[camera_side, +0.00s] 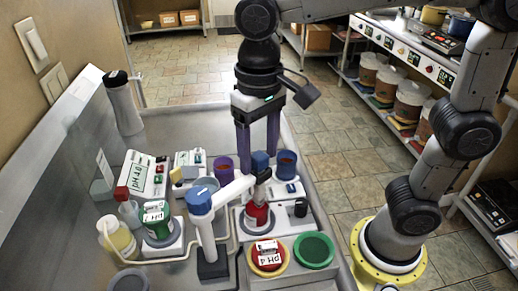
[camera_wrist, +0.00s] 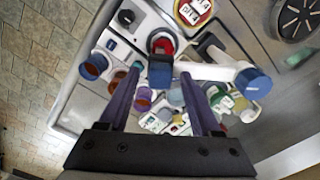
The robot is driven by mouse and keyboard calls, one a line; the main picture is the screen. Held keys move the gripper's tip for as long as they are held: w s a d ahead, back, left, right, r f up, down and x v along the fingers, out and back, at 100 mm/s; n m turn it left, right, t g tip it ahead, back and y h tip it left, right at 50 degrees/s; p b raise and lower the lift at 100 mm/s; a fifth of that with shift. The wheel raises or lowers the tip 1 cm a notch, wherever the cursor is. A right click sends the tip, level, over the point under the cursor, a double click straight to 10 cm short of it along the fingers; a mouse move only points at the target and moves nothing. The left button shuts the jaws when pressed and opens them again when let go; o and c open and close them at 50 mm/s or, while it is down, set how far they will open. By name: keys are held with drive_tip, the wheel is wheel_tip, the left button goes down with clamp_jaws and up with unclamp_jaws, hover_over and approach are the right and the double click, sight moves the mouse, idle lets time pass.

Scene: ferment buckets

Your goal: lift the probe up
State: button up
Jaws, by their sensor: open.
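The probe has a blue block-shaped head (camera_side: 260,161) and a dark lower part that goes down into a beaker of red liquid (camera_side: 257,217). A white arm reaches to it from a stand with a blue knob (camera_side: 199,200). My gripper (camera_side: 257,165) points down, with its two purple fingers apart. In the wrist view the probe's blue head (camera_wrist: 160,72) shows between the fingertips of my gripper (camera_wrist: 160,74). I cannot tell whether either finger touches it. The probe's lower end is hidden in the beaker.
The space above the probe holds my gripper.

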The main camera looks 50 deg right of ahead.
clamp_jaws()
idle(0.3)
idle(1.1)
